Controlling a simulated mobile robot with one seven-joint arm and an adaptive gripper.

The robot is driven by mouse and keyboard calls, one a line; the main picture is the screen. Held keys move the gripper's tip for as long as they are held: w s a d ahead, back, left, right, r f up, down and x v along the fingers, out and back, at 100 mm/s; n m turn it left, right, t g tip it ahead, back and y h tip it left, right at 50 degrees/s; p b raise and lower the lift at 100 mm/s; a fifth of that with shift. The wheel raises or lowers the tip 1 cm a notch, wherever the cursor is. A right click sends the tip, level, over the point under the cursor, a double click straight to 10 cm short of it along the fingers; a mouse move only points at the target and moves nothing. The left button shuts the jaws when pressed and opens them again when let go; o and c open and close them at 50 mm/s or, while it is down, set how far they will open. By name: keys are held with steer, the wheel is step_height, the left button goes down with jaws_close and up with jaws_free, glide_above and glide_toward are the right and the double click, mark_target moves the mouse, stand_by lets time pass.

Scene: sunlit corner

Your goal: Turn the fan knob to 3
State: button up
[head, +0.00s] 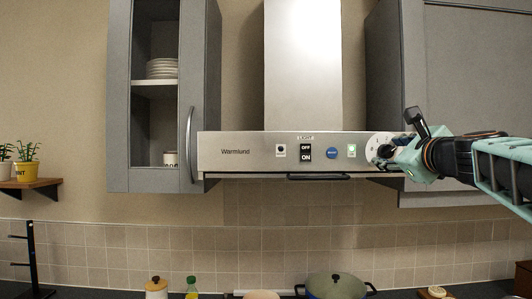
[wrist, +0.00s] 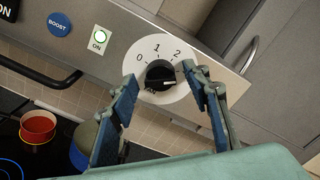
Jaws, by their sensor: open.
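The black fan knob (wrist: 160,75) sits on a white round dial (wrist: 147,53) at the right end of the hood panel. The dial shows 0, 1 and 2; a right finger covers part of its right side, and no 3 is readable. A pale mark on the knob points right, past the 2. My gripper (wrist: 160,86) is open, its fingers on either side of the knob, apparently not gripping it. In the head view my gripper (head: 395,151) reaches in from the right and partly hides the dial (head: 372,143).
The hood panel (head: 260,141) also has a light switch (head: 306,152), a blue boost button (head: 331,153) and a lit green ON button (head: 352,151). A dark rail (head: 319,176) runs along its lower edge. Grey cabinets flank the hood. Pots stand below.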

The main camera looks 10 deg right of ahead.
steer(key=v, duration=1.2)
steer(key=shift+f, duration=0.1)
